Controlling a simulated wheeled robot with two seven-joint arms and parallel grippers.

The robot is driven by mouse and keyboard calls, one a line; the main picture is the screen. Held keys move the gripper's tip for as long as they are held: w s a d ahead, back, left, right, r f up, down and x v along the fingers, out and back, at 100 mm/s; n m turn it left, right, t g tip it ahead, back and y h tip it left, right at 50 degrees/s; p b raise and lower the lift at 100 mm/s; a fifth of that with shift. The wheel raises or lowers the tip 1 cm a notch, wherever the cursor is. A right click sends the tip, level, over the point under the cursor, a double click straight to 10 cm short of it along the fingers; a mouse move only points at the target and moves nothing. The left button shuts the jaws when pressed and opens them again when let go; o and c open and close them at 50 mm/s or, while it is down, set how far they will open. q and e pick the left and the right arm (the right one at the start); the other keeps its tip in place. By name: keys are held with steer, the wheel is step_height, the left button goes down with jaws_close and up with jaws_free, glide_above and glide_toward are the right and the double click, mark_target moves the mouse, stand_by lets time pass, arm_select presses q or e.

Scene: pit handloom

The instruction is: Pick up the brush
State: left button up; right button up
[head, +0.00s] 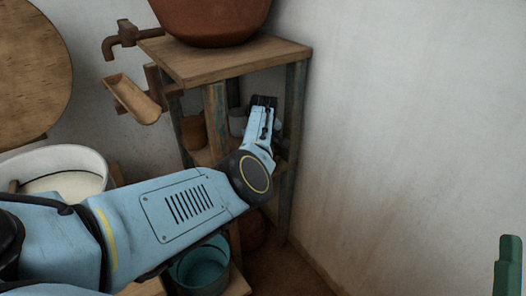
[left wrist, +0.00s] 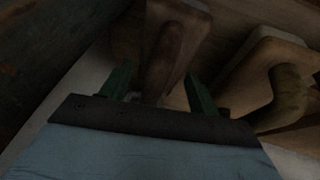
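My left gripper (head: 263,103) reaches into the wooden stand below its top board. In the left wrist view its two green fingers (left wrist: 157,88) are apart. A brown rounded wooden handle (left wrist: 164,55) on a paler wooden body lies in line with the gap between them. This may be the brush, but bristles are not visible and the view is dark. I see no contact with the fingers. The head view does not show this piece clearly behind my gripper. A green stepped piece (head: 508,265) at the lower right edge looks like one finger of my right gripper.
A second wooden piece with a curved handle (left wrist: 287,95) lies close to the right finger. The wooden stand (head: 225,62) has posts around my gripper and a clay pot (head: 210,18) on top. A teal bucket (head: 201,268) stands below my arm. The white wall (head: 410,130) is close on the right.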

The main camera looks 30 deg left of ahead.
arm_select(q)
steer(key=c, duration=0.7)
steer(key=shift+c, duration=0.4)
steer(key=shift+r, duration=0.1)
